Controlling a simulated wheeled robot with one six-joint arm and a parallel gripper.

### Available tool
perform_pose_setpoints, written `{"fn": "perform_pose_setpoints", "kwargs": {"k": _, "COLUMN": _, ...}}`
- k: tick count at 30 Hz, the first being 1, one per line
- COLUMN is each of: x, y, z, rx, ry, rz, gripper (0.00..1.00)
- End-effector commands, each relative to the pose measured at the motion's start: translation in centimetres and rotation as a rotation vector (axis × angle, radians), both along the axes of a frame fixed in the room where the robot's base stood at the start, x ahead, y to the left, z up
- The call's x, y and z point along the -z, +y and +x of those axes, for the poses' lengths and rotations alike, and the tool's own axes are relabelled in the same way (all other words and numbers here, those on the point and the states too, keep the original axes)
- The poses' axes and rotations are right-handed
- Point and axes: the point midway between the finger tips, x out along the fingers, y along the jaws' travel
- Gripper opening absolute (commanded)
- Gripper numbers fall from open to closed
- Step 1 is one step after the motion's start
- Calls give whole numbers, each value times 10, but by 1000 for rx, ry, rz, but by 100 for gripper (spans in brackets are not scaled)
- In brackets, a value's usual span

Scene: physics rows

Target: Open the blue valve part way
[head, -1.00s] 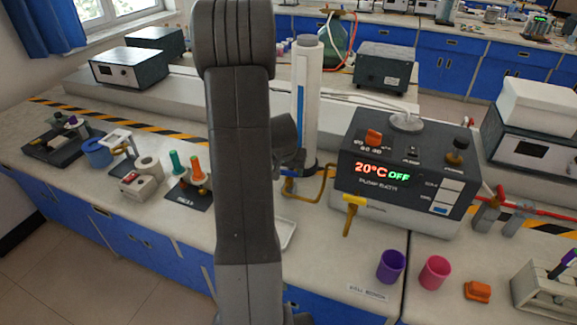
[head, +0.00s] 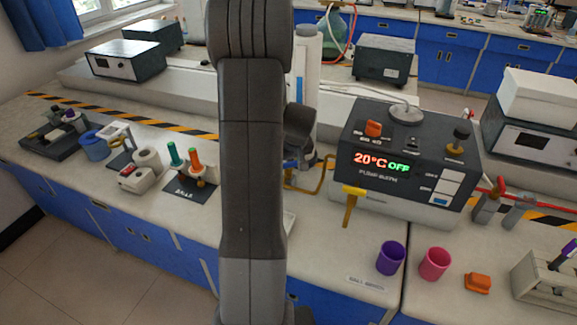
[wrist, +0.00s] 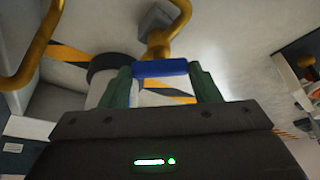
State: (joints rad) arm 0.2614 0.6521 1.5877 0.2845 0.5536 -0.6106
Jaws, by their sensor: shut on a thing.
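The blue valve handle (wrist: 160,68) shows in the wrist view as a short bar below a brass pipe fitting (wrist: 158,42). My gripper (wrist: 160,72) is shut on it, with one green finger at each end of the bar. In the head view my own arm hides the gripper and most of the valve. Brass pipe (head: 322,178) shows just right of the arm, at the foot of the white column (head: 308,75). How far the valve is turned cannot be told.
The heater box (head: 405,165) reading 20°C OFF stands right of the pipe, with a yellow-handled tap (head: 351,200) at its front. Purple (head: 391,257) and pink (head: 434,263) cups stand near the front edge. A stand with green and orange pegs (head: 190,180) is left of the arm.

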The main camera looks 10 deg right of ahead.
Motion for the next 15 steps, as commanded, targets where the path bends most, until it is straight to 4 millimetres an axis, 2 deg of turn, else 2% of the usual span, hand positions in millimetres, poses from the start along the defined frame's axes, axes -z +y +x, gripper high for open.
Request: {"fn": "perform_pose_setpoints", "kwargs": {"k": 15, "x": 0, "y": 0, "z": 0, "rx": -78, "ry": 2, "rz": -1, "gripper": 34}}
